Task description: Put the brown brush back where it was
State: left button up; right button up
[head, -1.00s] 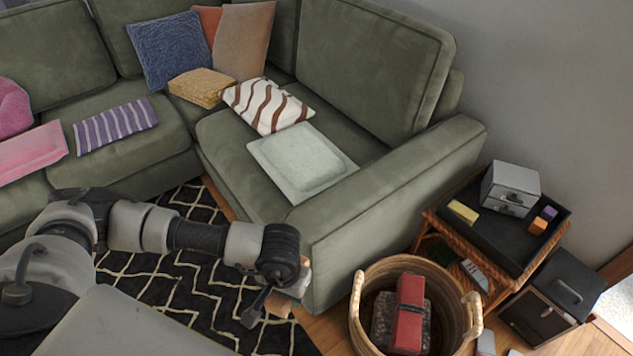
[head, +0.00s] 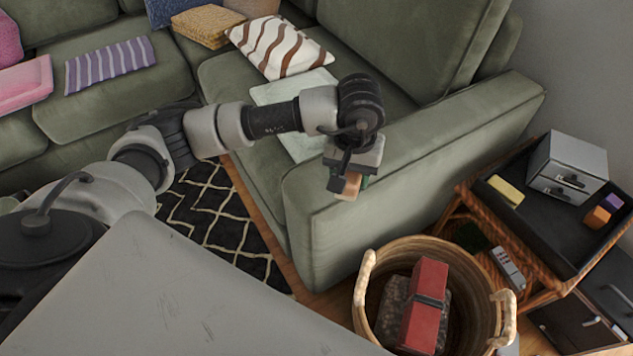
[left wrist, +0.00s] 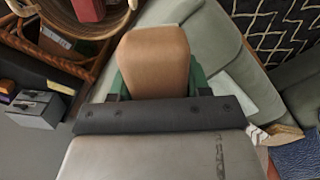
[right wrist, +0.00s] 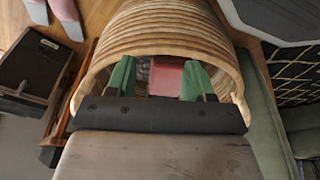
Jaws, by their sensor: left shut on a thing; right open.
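The brown brush (left wrist: 153,60) shows in the left wrist view as a smooth tan-brown block between the green fingers of my left gripper (left wrist: 155,82). My left gripper is shut on it. In the head view my left gripper (head: 348,178) hangs in front of the sofa's right armrest, with the brush's brown end (head: 348,187) showing below it. The rest of the brush is hidden by the gripper. My right gripper (right wrist: 158,78) is open and empty in the right wrist view, its green fingers apart in front of the wicker basket (right wrist: 160,22).
The wicker basket (head: 376,302) holds a red-and-black item (head: 425,305). Right of it, a side table with a black tray (head: 545,222) carries a grey drawer box (head: 567,168), a yellow block (head: 506,190) and small orange and purple blocks. The green sofa armrest (head: 420,165) stands close behind.

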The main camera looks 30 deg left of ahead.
pick_arm(q)
send_over(316, 186)
notch_tip(316, 186, down, 5)
jog(key=shift+f, duration=0.1)
notch_tip(316, 186, down, 4)
jog(key=shift+r+b, duration=0.1)
jog(key=shift+b, duration=0.25)
jog(key=o, duration=1)
jog(key=shift+o, duration=0.2)
pick_arm(e)
jog(key=r, duration=0.1)
jog(key=w+r, duration=0.1)
jog(key=r, duration=0.1)
jog(key=shift+a, duration=0.1)
pick_arm(q)
notch_tip(316, 186, up, 12)
jog(key=p, duration=0.1)
pick_arm(e)
jog(key=f, duration=0.1)
jog(key=s+f, duration=0.1)
jog(key=f, duration=0.2)
jog(key=shift+s, duration=0.3)
